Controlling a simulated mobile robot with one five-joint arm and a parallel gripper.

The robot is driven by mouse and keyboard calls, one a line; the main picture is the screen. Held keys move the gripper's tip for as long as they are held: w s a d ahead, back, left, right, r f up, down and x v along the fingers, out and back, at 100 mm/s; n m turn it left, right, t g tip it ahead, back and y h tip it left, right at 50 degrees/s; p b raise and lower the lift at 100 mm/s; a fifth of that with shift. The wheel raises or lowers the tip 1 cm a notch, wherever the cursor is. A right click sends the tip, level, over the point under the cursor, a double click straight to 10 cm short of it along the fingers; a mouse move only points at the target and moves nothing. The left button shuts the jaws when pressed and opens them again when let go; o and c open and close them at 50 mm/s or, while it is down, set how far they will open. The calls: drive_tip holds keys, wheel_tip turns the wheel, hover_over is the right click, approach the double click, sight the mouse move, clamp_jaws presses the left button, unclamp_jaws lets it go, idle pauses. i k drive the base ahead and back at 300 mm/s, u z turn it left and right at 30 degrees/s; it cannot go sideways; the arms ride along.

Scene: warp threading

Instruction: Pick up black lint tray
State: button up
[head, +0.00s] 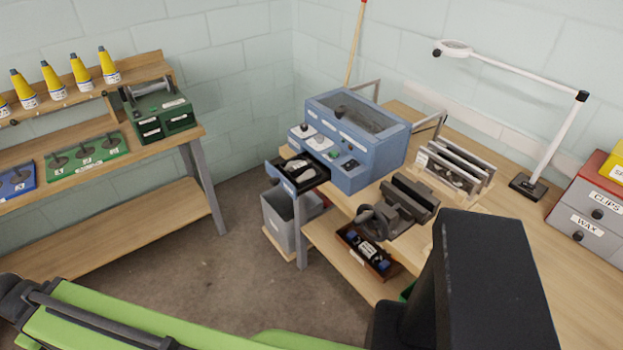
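The black lint tray (284,180) sticks out like a drawer from the lower left front of a blue machine (362,172) on the right-hand workbench. Whitish-grey lint (299,168) lies in it. Its inner end is at the machine's opening, and I cannot tell how far it still reaches inside. The fingers of my gripper do not show in the head view. Only green and black parts of my own body or arm show along the bottom.
A grey bin (284,221) stands below the tray. A vise (398,209) sits to the machine's right, with a rack (457,170) and lamp (531,187) beyond. A wooden shelf bench (110,229) stands left. Bare floor (226,262) lies between the benches.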

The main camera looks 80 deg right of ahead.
sight(301, 173)
drive_tip(key=z, duration=2.3)
drive_tip(key=k, duration=1.35)
drive_tip(key=u, duration=0.5)
drive_tip(key=i, duration=0.95)
drive_tip(key=u, duration=0.75)
drive_tip(key=i, duration=0.85)
drive_tip(key=u, duration=0.2)
